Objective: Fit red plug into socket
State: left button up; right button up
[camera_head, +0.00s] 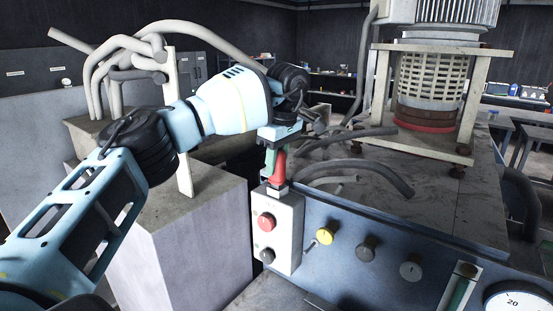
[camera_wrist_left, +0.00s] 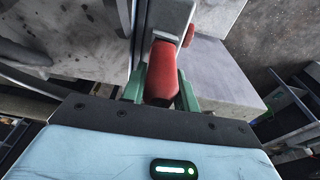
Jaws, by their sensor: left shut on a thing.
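The red plug (camera_head: 278,167) is upright on top of the white control box, under my left gripper (camera_head: 277,150). The left gripper is shut on the plug, and its green fingers sit on both sides of it. In the left wrist view the red plug (camera_wrist_left: 162,72) lies between the green fingertips (camera_wrist_left: 160,88). The plug's lower end meets a small block at the top of the white control box (camera_head: 279,222), where the socket seems to be. I cannot tell how deep the plug sits. My right gripper is not in view.
The control box carries a red button (camera_head: 266,221) and a black knob (camera_head: 267,255). A blue panel (camera_head: 340,277) with a yellow knob (camera_head: 325,236) is to the right. Loose grey hoses (camera_head: 360,170) lie on the machine top beside the gripper. A grey block (camera_head: 180,240) stands left.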

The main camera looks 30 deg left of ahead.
aim_at(279, 150)
pick_arm(q)
jog(key=shift+f, duration=0.7)
jog(key=o, duration=1)
jog(key=shift+o, duration=0.2)
jog(key=r, duration=0.2)
jog(key=r+b, duration=0.1)
jog(key=r, duration=0.1)
jog(key=d+r, duration=0.1)
jog(key=r, duration=0.2)
jog(key=shift+r, duration=0.4)
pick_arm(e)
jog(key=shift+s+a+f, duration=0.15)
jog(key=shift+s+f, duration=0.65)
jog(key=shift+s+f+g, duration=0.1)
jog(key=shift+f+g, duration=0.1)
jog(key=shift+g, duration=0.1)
pick_arm(q)
jog(key=shift+s+d+f, duration=0.1)
jog(key=shift+f, duration=0.05)
